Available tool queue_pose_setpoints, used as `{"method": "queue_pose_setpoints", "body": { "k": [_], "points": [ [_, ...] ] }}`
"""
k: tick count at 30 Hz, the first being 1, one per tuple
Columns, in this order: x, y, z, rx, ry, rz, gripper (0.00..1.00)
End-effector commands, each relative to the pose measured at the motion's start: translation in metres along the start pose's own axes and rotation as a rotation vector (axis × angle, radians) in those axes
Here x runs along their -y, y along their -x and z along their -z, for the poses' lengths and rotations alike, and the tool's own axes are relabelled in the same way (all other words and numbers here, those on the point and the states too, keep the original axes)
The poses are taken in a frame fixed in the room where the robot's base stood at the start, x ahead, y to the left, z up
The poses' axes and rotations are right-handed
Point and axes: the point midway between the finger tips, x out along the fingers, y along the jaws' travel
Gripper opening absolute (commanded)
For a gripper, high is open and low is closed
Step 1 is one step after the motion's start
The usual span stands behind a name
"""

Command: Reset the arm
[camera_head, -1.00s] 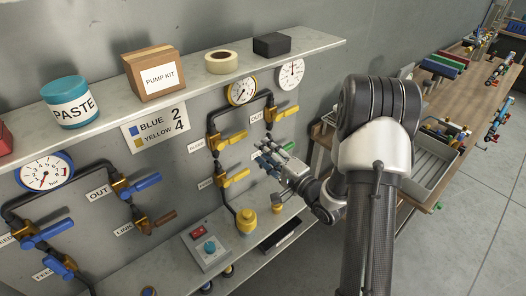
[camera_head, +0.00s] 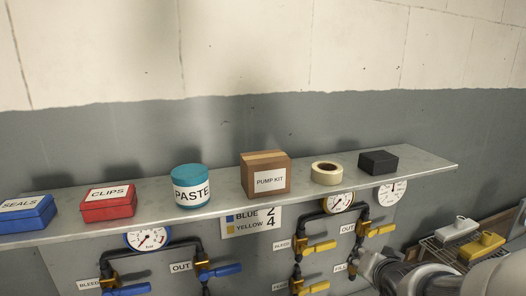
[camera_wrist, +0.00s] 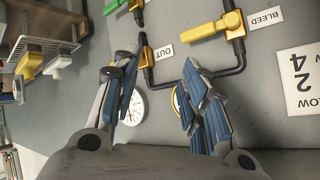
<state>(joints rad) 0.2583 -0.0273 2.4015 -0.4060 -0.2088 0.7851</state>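My gripper (camera_wrist: 160,75) is open in the wrist view, its two blue-padded fingers well apart with nothing between them but the grey panel and pipe. In the head view my arm shows only at the bottom right corner, in front of the panel by the OUT label (camera_head: 347,228); the fingertips are hard to make out there. Yellow valve handles (camera_wrist: 208,27) lie beyond the fingers in the wrist view. A white gauge (camera_wrist: 134,108) shows behind the left finger, and a yellow-rimmed gauge is partly hidden by the right finger.
A metal shelf (camera_head: 120,220) carries a SEALS box (camera_head: 27,215), a CLIPS box (camera_head: 108,203), a PASTE jar (camera_head: 190,187), a PUMP KIT box (camera_head: 265,174), tape (camera_head: 326,173) and a black box (camera_head: 378,162). A wire rack (camera_head: 440,252) stands at right. The wall above the shelf is clear.

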Motion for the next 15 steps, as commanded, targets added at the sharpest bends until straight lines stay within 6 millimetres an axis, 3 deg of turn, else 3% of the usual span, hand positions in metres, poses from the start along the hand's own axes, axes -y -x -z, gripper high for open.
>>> {"method": "queue_pose_setpoints", "body": {
  "k": [1, 5, 9, 15],
  "points": [
    [0.004, 0.025, -0.004, 0.024, 0.059, -0.033, 0.4],
    [0.001, 0.084, -0.034, 0.146, 0.201, -0.109, 0.4],
    [-0.002, 0.148, -0.08, 0.311, 0.346, -0.119, 0.4],
    [-0.005, 0.214, -0.137, 0.501, 0.502, -0.056, 0.4]
  ]
}}
